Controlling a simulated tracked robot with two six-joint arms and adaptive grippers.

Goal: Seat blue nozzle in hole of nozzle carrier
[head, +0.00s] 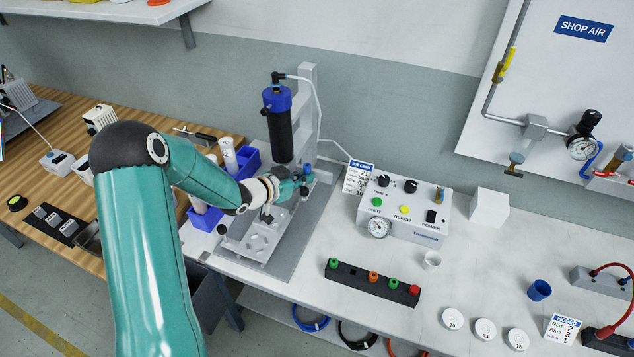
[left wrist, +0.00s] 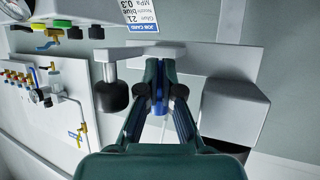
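My left gripper (head: 304,181) reaches in at the gantry, below and to the right of the black cylinder with the blue cap (head: 278,125). In the left wrist view the gripper (left wrist: 158,90) is shut on a slim blue piece, the blue nozzle (left wrist: 158,82). A blue tip, seemingly the nozzle (head: 307,168), shows just above the fingers in the head view. A pale grey bar (left wrist: 125,53), apparently the nozzle carrier, lies right beyond the fingertips. Its hole is hidden, and I cannot tell whether the nozzle is in it. My right gripper is not in view.
The gantry column (head: 308,90) stands behind the gripper. A control box (head: 405,212) and a job card (head: 358,178) are to its right. A black rack (head: 345,272) with green, orange and red nozzles lies in front. Blue bins (head: 205,218) stand left.

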